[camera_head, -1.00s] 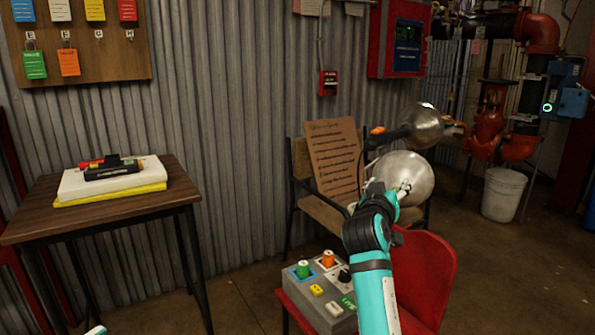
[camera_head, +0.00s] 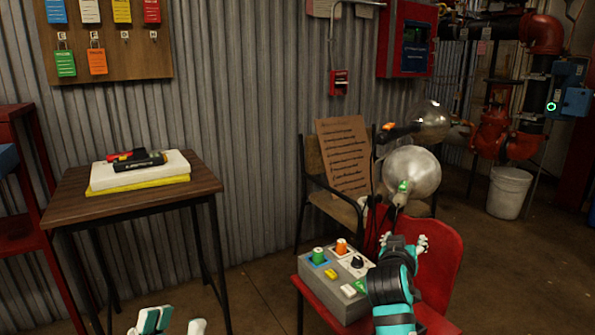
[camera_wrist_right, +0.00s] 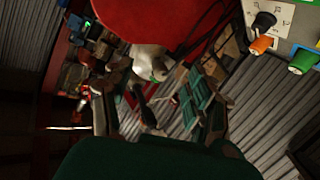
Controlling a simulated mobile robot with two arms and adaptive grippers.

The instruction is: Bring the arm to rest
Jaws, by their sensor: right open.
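My right gripper (camera_head: 404,240) is in the middle right of the head view, above the red chair and just right of the grey control box (camera_head: 335,283). Its fingers are apart with nothing between them. The right wrist view is tilted and shows dark finger parts and blurred surroundings. The rest of the left arm is out of view.
The red chair (camera_head: 440,262) carries the box with its knobs. A silver sphere (camera_head: 412,172) with a green piece stands behind my right gripper. A wooden table (camera_head: 75,208) is at left. Floor is free between table and chair.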

